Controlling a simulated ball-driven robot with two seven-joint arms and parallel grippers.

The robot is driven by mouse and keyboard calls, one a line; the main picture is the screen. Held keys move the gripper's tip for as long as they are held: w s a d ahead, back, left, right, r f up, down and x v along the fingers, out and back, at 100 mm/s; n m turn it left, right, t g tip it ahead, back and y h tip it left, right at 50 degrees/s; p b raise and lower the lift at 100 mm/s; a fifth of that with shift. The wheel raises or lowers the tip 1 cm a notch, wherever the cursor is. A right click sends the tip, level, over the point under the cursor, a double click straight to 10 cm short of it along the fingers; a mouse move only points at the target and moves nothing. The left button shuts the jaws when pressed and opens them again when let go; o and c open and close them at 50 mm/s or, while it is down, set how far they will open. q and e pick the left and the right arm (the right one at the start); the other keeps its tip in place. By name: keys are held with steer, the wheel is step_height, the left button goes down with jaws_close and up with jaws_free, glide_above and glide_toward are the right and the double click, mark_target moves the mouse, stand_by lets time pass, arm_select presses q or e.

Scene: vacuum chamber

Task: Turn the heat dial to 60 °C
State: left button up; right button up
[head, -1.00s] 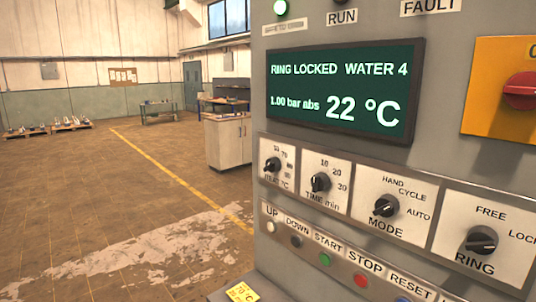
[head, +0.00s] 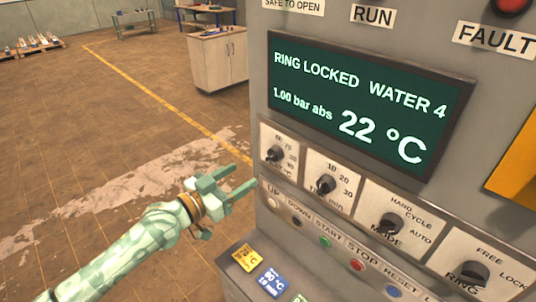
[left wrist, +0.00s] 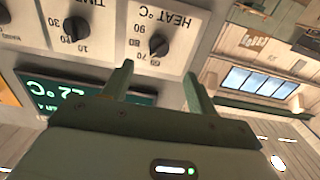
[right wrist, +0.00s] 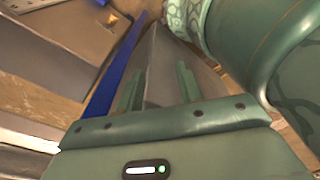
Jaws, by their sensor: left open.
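The heat dial (head: 275,154) is a small black knob on a white plate at the left end of the dial row. It also shows upside down in the left wrist view (left wrist: 158,45), with numbers around it; its exact setting is too small to read. My left gripper (head: 250,174) is open and empty, just left of the panel, below and left of the dial. In the left wrist view the dial lies beyond and between the two fingertips (left wrist: 158,72), not touched. My right gripper (right wrist: 158,88) shows only in its wrist view, with fingers apart. The display (head: 360,105) reads 22 °C.
The time dial (head: 326,185), mode dial (head: 391,224) and ring dial (head: 474,274) sit to the right. Below runs a button row with a green start button (head: 325,242). A ledge with a yellow card (head: 246,257) juts out under it. Open floor lies left.

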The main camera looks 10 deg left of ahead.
mark_target(269, 158)
arm_select(q)
steer(key=x, duration=1)
steer(key=shift+w+d, duration=0.2)
steer(key=shift+w, duration=0.05)
steer(key=c, duration=1)
